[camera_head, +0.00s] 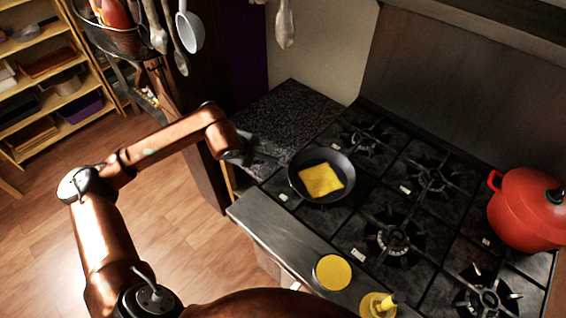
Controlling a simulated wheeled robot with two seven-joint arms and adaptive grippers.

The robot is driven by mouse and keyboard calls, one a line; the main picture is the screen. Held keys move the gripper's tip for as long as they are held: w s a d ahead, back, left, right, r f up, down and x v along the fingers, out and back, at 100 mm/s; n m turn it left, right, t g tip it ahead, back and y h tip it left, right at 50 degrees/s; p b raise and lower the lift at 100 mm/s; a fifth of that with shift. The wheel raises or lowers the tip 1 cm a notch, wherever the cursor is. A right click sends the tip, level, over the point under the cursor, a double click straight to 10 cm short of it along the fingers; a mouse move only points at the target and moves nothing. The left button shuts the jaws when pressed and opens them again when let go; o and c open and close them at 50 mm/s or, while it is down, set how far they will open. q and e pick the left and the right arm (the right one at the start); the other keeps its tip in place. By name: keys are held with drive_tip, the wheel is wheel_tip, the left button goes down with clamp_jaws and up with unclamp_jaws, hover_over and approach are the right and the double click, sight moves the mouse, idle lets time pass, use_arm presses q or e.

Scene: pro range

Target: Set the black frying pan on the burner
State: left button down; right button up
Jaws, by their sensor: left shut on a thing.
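The black frying pan (344,165) is over the left part of the black stove top, with a yellow square piece (320,179) lying inside it. My left gripper (250,153) is shut on the pan's handle, at the pan's left side. I cannot tell whether the pan's base touches the grate below it. The burner (395,238) at the front middle of the stove is bare. Another burner (364,142) shows behind the pan. My right gripper is not in view.
A red pot (526,208) stands on the right of the stove. A round yellow-topped item (333,272) and a yellow bottle (378,303) stand at the front edge. A dark speckled counter (288,117) adjoins the stove. Utensils hang above (192,32).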

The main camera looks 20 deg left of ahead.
use_arm(q)
drive_tip(key=c, duration=1.8)
unclamp_jaws()
drive_tip(key=shift+o, duration=0.2)
drive_tip(key=shift+s+r, duration=0.1)
drive_tip(key=v, duration=1.1)
drive_tip(key=shift+r, duration=0.35)
drive_tip(key=shift+s+a, duration=0.1)
drive_tip(key=shift+s, duration=0.05)
